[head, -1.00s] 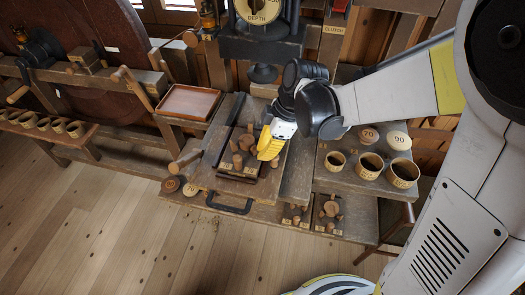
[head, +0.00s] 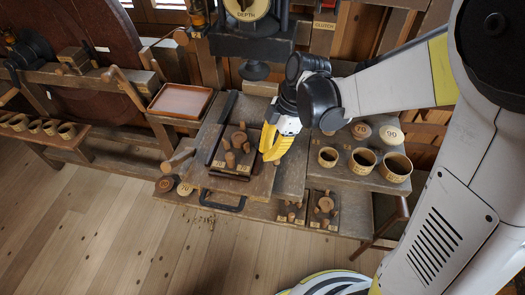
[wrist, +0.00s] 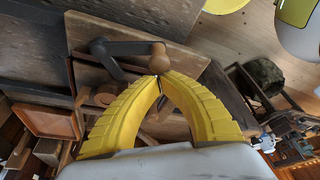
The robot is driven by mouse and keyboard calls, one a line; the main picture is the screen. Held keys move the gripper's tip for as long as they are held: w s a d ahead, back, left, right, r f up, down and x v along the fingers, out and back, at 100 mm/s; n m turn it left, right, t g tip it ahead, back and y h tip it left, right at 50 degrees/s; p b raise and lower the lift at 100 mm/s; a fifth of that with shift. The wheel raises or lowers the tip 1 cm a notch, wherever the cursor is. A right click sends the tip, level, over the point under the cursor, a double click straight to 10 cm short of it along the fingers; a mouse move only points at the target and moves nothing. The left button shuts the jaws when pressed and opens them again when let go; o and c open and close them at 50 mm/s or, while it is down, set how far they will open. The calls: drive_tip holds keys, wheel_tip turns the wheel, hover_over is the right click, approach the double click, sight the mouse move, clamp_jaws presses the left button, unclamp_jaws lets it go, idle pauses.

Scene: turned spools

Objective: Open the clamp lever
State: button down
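A dark lever arm (wrist: 128,47) with a rounded wooden knob (wrist: 159,57) shows in the wrist view, right at my fingertips. It looks like the clamp lever. In the head view I cannot make it out; my gripper (head: 271,152) is in front of that area. My yellow fingers (wrist: 160,80) are brought together, their tips meeting just beside the knob. I cannot tell whether they touch it. A dark fixture plate (head: 229,170) with wooden pegs and a turned piece (head: 239,139) lies just left of my gripper on the wooden bench board.
A brown tray (head: 181,101) sits at the left. Several labelled wooden cups, such as this one (head: 362,162), stand on the right shelf. A second pegged fixture (head: 325,205) is lower right. A press (head: 254,45) stands behind. A black handle (head: 222,203) is on the front edge.

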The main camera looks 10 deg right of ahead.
drive_tip(key=shift+s+d, duration=0.2)
drive_tip(key=shift+d, duration=0.6)
drive_tip(key=shift+w+d, duration=0.25)
drive_tip(key=shift+d, duration=1.05)
drive_tip(key=shift+w+d, duration=0.2)
drive_tip(key=shift+d, duration=1.1)
drive_tip(key=shift+w+d, duration=0.1)
drive_tip(key=shift+d, duration=0.1)
